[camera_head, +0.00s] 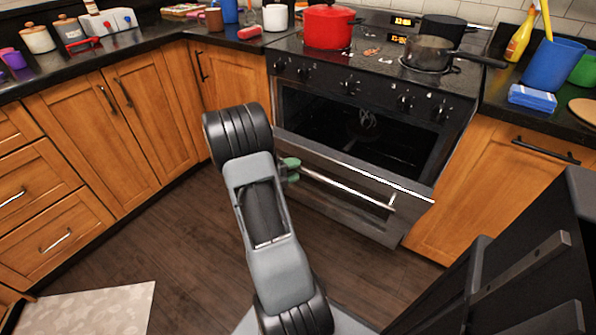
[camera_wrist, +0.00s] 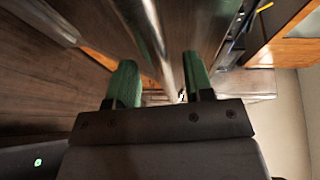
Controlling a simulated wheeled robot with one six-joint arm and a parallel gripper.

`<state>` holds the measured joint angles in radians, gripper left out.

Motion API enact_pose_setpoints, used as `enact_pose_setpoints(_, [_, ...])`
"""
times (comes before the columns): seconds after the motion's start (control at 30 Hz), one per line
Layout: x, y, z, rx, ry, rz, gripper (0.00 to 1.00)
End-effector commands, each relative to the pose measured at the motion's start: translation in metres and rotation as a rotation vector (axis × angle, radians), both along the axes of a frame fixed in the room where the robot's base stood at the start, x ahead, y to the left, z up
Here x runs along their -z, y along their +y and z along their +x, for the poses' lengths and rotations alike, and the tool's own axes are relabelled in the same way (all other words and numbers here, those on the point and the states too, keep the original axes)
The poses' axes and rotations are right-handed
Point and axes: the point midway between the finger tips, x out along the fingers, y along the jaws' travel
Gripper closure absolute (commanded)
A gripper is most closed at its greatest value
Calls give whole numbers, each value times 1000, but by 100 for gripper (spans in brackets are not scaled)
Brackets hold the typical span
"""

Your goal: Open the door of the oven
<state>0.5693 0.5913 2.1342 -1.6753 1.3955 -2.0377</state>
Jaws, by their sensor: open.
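The oven (camera_head: 365,115) stands under the stovetop, and its dark cavity shows above the door. The oven door (camera_head: 330,208) is partly open, tilted outward at its top. Its silver handle (camera_head: 345,188) runs along the front of the door. My gripper (camera_head: 290,169) has green fingertips and is at the left end of the handle; my arm hides part of this area. In the wrist view the fingers (camera_wrist: 160,82) are apart, with the handle bar (camera_wrist: 158,42) running between them. I cannot tell whether either finger touches it.
A red pot (camera_head: 328,26) and a grey pan (camera_head: 430,54) stand on the stovetop. Wooden cabinets (camera_head: 110,120) flank the oven on both sides. The wood floor (camera_head: 170,250) in front is clear, with a pale rug (camera_head: 85,310) at lower left.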

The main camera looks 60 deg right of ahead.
Motion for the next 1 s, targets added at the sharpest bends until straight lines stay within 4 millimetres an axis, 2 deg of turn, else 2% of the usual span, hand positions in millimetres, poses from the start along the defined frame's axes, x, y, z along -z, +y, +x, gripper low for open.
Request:
enact_pose_setpoints(0.2, [3, -17, -7, 1, 0, 1, 52])
enact_pose_setpoints(0.6, [2, -21, -9, 0, -1, 0, 52])
enact_pose_setpoints(1.0, [2, -20, -9, 0, -1, 1, 91])
